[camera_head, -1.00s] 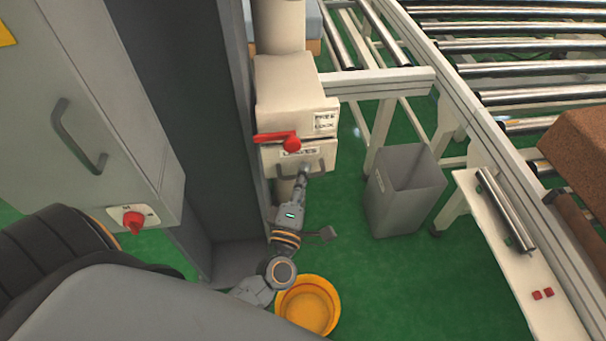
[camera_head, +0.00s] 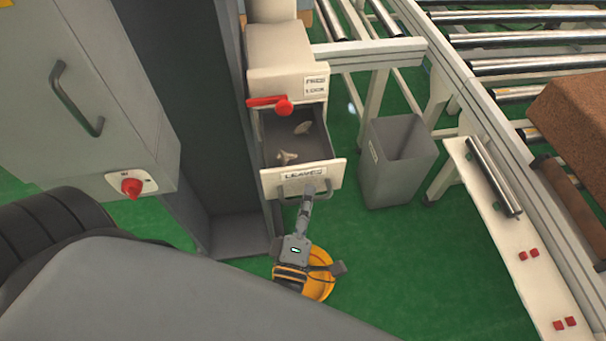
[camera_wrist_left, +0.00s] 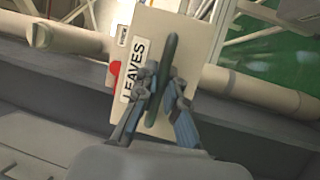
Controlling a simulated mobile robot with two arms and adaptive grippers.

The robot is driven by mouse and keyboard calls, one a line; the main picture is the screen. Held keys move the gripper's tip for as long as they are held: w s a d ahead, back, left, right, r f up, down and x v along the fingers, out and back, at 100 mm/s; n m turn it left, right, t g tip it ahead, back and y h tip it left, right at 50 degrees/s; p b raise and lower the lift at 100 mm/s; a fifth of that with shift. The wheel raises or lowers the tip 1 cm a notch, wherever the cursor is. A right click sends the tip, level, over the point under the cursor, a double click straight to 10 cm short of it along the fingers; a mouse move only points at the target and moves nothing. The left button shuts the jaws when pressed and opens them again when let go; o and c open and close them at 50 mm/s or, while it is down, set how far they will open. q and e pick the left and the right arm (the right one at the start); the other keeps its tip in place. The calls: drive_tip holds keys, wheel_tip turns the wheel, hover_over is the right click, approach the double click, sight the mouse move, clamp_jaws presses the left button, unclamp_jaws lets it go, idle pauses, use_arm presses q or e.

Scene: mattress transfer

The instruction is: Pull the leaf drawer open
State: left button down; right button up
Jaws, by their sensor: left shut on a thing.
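The leaf drawer (camera_head: 272,185), a cream front labelled "LEAVES", stands well out of its cabinet in the head view, with pale leaf-like scraps (camera_head: 287,157) on its dark floor. My left gripper (camera_head: 308,190) is shut on the drawer's dark bar handle (camera_head: 327,189). In the left wrist view the fingers (camera_wrist_left: 163,90) sit on both sides of the handle (camera_wrist_left: 168,55), beside the "LEAVES" label (camera_wrist_left: 133,70). My right gripper is not in view.
A red lever (camera_head: 283,105) sits on the cabinet (camera_head: 290,52) above the drawer. A grey bin (camera_head: 385,175) stands to the right, beside the roller conveyor (camera_head: 465,100).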

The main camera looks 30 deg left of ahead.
use_arm(q)
drive_tip(key=shift+s+d, duration=0.75)
drive_tip(key=shift+s, duration=0.2)
drive_tip(key=shift+s+d, duration=0.7)
drive_tip(key=shift+s, duration=0.2)
drive_tip(key=c, duration=1.4)
unclamp_jaws()
drive_tip(key=v, duration=0.7)
drive_tip(key=shift+s, duration=0.3)
